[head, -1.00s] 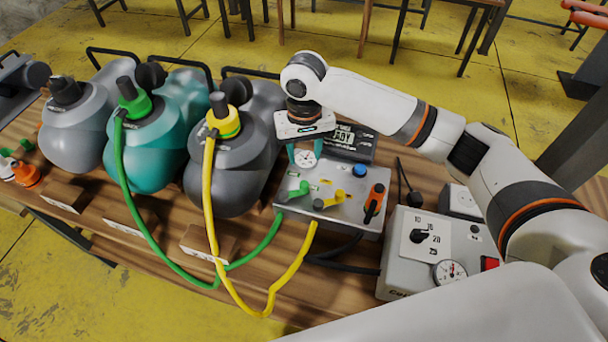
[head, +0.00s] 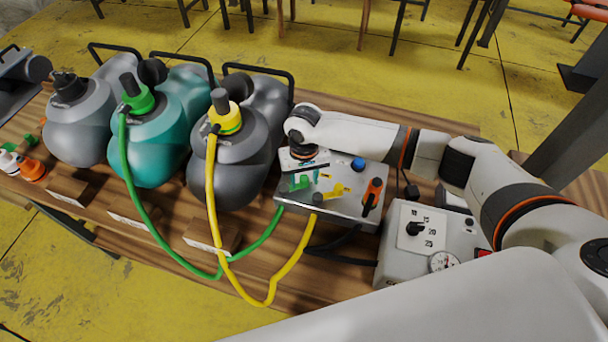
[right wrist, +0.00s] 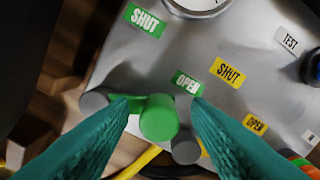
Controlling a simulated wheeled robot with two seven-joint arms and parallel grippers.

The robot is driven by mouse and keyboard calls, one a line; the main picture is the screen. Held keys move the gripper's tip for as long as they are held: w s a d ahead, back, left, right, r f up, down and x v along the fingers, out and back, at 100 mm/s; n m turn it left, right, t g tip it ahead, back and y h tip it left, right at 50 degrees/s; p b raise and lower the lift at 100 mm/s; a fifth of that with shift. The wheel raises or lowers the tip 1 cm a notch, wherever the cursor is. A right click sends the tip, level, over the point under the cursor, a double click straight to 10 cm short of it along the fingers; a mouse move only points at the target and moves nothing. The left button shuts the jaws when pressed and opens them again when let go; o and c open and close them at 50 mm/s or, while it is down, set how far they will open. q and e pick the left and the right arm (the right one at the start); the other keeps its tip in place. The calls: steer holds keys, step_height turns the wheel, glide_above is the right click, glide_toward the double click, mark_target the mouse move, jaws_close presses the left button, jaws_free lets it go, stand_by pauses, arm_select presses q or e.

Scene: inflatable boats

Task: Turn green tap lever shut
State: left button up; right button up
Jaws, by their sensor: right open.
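The green tap lever (right wrist: 158,118) is on the grey metal tap box (head: 344,205). In the right wrist view its round green part sits between my two teal fingers, and a green bar runs left behind the left finger. A green SHUT label (right wrist: 145,20) is up and left of it, and a green OPEN label (right wrist: 187,82) is just up and right. My right gripper (right wrist: 160,107) is open around the lever; I cannot tell whether a finger touches it. In the head view my right gripper (head: 305,177) is low over the box. My left gripper is not in view.
A yellow lever (head: 334,192), a blue knob (head: 358,164) and an orange lever (head: 373,192) are on the same box. A green hose (head: 255,245) and a yellow hose (head: 292,260) run in front.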

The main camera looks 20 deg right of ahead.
steer(key=shift+c, duration=0.2)
jaws_close()
steer(key=shift+w, duration=0.15)
steer(key=shift+w+r+n+p, duration=0.1)
steer(key=shift+w+n+p, duration=0.35)
steer(key=shift+n, duration=0.65)
steer(key=n, duration=0.1)
steer(key=w+n, duration=0.1)
steer(key=n, duration=0.1)
steer(key=shift+w+a+n+p, duration=0.25)
steer(key=shift+a+n+p, duration=0.05)
steer(key=shift+p, duration=0.1)
steer(key=n, duration=0.1)
steer(key=w+n, duration=0.1)
steer(key=n, duration=0.1)
steer(key=shift+w+a, duration=0.15)
steer(key=shift+a, duration=0.25)
steer(key=shift+w+a+n, duration=0.25)
steer(key=shift+n, duration=0.55)
steer(key=shift+w+a+n, duration=0.2)
steer(key=shift+a+n, duration=0.05)
steer(key=shift+n, duration=0.55)
